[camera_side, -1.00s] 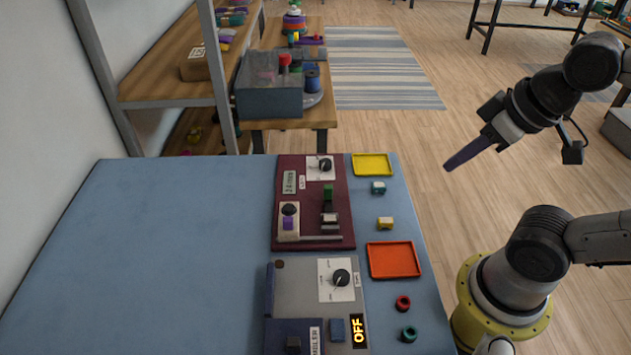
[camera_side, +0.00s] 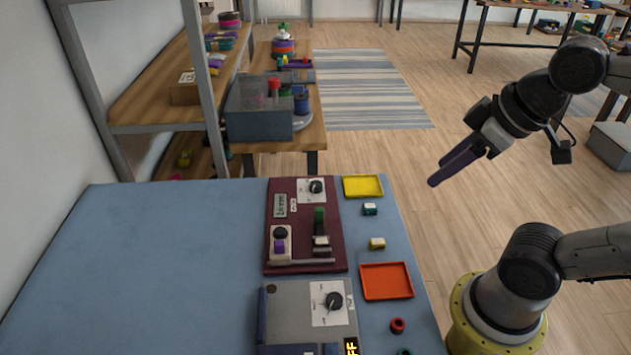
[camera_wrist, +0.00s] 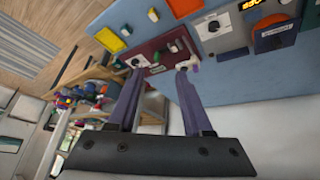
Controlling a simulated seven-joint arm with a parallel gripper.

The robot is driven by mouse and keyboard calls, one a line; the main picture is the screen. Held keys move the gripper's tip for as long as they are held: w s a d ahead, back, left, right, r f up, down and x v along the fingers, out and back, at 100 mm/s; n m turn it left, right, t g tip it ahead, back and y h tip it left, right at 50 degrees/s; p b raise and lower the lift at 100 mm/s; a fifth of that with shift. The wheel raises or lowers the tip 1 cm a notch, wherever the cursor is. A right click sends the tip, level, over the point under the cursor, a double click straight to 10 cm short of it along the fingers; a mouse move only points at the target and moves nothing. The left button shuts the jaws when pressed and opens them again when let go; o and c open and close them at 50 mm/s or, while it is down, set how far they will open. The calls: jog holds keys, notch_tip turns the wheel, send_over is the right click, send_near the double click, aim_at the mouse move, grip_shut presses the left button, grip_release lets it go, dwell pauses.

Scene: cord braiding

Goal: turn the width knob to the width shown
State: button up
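A black knob (camera_side: 316,186) sits on a white dial plate at the top of the maroon panel (camera_side: 333,265), beside a small display (camera_side: 280,205) with text too small to read surely. A second black knob (camera_side: 333,301) sits on a white dial plate on the grey panel (camera_side: 290,310). I cannot read which one is marked for width. The maroon panel's knob also shows in the wrist view (camera_wrist: 135,62). My gripper (camera_side: 433,182) is raised to the right of the table, away from both knobs. In the wrist view my gripper (camera_wrist: 161,74) has its fingers apart with nothing between them.
A yellow tray (camera_side: 363,186), an orange tray (camera_side: 387,281), small spools and a red ring (camera_side: 397,325) line the table's right side. A green-topped lever (camera_side: 319,216) stands on the maroon panel. The blue table (camera_side: 170,260) is bare on the left.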

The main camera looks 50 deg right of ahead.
jog(key=shift+o, duration=1.4)
jog(key=w+r+n, duration=0.2)
jog(key=w+r, duration=0.4)
jog(key=w, duration=0.3)
jog(key=shift+w+d+g, duration=0.15)
jog(key=shift+d+g, duration=0.2)
jog(key=shift+g, duration=0.05)
jog(key=n+g, duration=0.2)
jog(key=g, duration=0.3)
send_over(316, 184)
notch_tip(316, 184, down, 18)
notch_tip(316, 184, down, 14)
jog(key=shift+f, duration=0.2)
grip_shut()
